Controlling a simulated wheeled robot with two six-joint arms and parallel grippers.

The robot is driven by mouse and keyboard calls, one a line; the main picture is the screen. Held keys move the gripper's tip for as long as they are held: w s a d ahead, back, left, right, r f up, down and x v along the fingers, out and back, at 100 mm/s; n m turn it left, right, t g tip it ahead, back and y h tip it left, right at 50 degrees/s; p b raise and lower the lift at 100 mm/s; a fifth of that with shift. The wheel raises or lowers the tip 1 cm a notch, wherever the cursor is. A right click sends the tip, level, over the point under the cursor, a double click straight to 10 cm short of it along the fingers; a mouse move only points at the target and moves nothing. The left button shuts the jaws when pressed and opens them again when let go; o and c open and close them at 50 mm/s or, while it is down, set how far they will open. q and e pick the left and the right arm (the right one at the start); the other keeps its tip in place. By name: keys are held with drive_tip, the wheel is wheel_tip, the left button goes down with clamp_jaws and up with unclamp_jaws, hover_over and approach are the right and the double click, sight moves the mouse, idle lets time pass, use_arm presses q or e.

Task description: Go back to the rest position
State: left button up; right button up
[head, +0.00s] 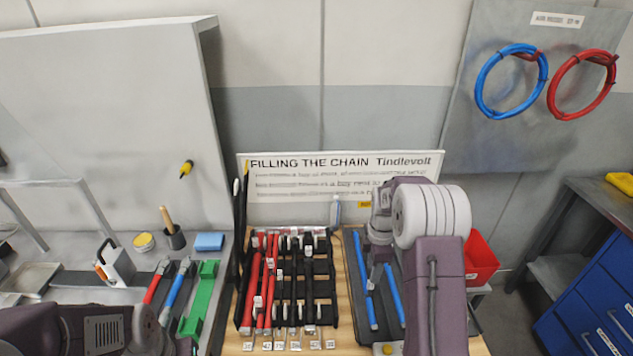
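My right arm comes up from the bottom right and bends over the dark tray (358,300) beside the chain. My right gripper (376,274) hangs downward over this tray, largely behind the wrist; its finger gap cannot be made out. Two blue hoses (366,285) lie in the tray, one partly behind my arm. My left arm shows only as dark links in the bottom left corner; its gripper is not visible.
A black chain frame (322,268) with red and black hoses lies on the wooden bench top. A sign (300,185) stands behind it. A green block (198,300), tools and a white holder (117,265) sit left. A red bin (481,260) and blue drawers (590,310) are right.

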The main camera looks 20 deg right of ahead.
drive_tip(key=s+a+r+n+t, duration=0.1)
drive_tip(key=s+a+r, duration=0.2)
drive_tip(key=a+r, duration=0.5)
drive_tip(key=s+a+f+m, duration=0.2)
drive_tip(key=s+m, duration=0.5)
drive_tip(key=m, duration=0.1)
drive_tip(key=s+a+f+m, duration=0.2)
drive_tip(key=s+a+m, duration=0.1)
drive_tip(key=s+m, duration=0.4)
drive_tip(key=shift+a+f+m, duration=0.15)
drive_tip(key=shift+f+m, duration=0.25)
drive_tip(key=shift+m, duration=0.4)
